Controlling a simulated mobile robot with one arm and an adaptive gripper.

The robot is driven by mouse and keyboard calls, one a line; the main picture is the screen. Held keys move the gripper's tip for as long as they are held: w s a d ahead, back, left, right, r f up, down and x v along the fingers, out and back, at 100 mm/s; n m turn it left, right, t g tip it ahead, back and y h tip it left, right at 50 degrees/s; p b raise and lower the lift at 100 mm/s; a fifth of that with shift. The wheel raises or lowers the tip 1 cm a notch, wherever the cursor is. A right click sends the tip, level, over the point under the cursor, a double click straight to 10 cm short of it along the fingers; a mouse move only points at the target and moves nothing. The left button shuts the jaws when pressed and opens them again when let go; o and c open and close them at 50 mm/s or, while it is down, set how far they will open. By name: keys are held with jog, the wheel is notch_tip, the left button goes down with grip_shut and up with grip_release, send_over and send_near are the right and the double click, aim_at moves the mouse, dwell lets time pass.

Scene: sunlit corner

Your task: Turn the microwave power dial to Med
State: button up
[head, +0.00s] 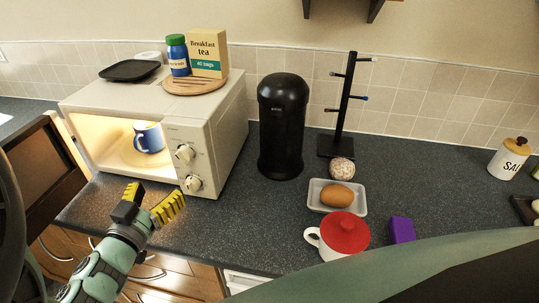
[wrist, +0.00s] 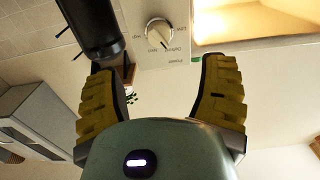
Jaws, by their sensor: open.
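The cream microwave (head: 217,125) stands at the left of the counter with its lit cavity open. Its front panel carries an upper dial (head: 185,153) and a lower dial (head: 193,184). The wrist view, which is upside down, shows one round pale dial (wrist: 158,32) with small lettering around it, including "Power". I cannot tell surely which mark its pointer is at. My gripper (head: 152,201) has yellow ridged fingers and is open and empty, in front of the microwave. In the wrist view, the fingers (wrist: 163,70) are spread apart, and the dial lies beyond them, untouched.
A blue mug (head: 149,138) is inside the microwave. A round board (head: 195,84) with a tea box and jar lies on top. A black canister (head: 282,128) stands to the right.

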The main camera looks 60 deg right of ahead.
aim_at(181, 161)
jog(key=p+x, duration=0.2)
jog(key=x, duration=0.7)
jog(key=shift+d+r, duration=0.15)
jog(key=shift+d, duration=0.25)
jog(key=shift+p+x, duration=0.3)
jog(key=shift+x, duration=0.55)
jog(key=shift+c, duration=0.4)
jog(key=shift+a, duration=0.1)
jog(key=c, duration=1.1)
jog(key=shift+c, duration=0.2)
